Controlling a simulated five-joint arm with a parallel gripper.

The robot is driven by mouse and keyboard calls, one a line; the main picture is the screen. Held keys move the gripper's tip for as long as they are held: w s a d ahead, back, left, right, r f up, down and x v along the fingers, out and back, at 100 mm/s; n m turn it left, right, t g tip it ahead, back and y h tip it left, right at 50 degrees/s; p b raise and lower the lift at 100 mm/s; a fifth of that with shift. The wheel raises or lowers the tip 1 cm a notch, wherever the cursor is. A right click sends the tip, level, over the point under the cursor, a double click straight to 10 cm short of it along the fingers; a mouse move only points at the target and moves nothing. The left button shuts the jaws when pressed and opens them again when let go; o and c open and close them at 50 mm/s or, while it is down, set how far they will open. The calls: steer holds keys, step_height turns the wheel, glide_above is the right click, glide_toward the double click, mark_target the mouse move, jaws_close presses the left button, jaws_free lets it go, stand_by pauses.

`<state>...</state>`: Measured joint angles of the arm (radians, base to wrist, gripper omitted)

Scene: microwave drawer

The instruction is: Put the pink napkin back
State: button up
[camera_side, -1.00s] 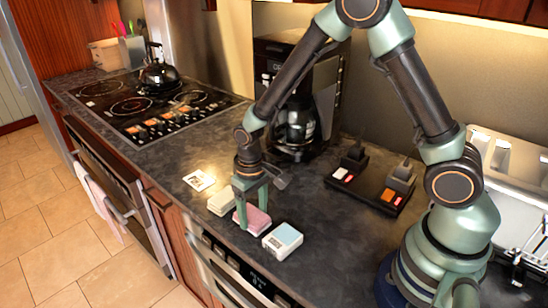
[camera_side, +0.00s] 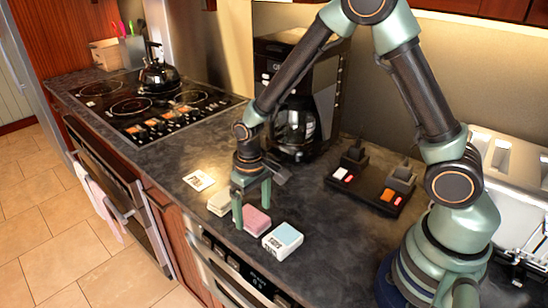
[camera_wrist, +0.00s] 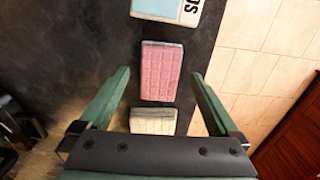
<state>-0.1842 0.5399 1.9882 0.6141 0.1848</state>
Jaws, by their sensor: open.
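The pink napkin (camera_side: 257,221) lies folded on the dark counter (camera_side: 330,250), between a cream block (camera_side: 219,204) and a white and light-blue box (camera_side: 283,240). My gripper (camera_side: 252,211) is open and empty, with its fingers pointing down at the napkin's left end in the side view. In the wrist view the pink napkin (camera_wrist: 161,71) lies ahead of and between the two open fingers (camera_wrist: 162,84), touching neither in that picture. The cream block (camera_wrist: 153,121) shows nearer the gripper's palm. Exact fingertip height above the counter is hard to tell.
A printed white card (camera_side: 199,180) lies left of the cream block. A black switch tray (camera_side: 368,187) and a coffee maker (camera_side: 296,125) stand behind. The counter's front edge runs close to the row of items, above an oven. The counter right of the box is clear.

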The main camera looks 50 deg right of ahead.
step_height(320, 180, up, 11)
step_height(320, 180, up, 7)
steer(key=t, duration=0.3)
glide_above(254, 216)
steer(key=s+d, duration=0.3)
steer(key=s, duration=0.1)
steer(key=s+d+r+t, duration=0.2)
steer(key=s+d+r, duration=0.2)
steer(key=s, duration=0.1)
steer(key=shift+s+r+t, duration=0.2)
steer(key=shift+s+t, duration=0.05)
steer(key=shift+t, duration=0.05)
stand_by(0.7)
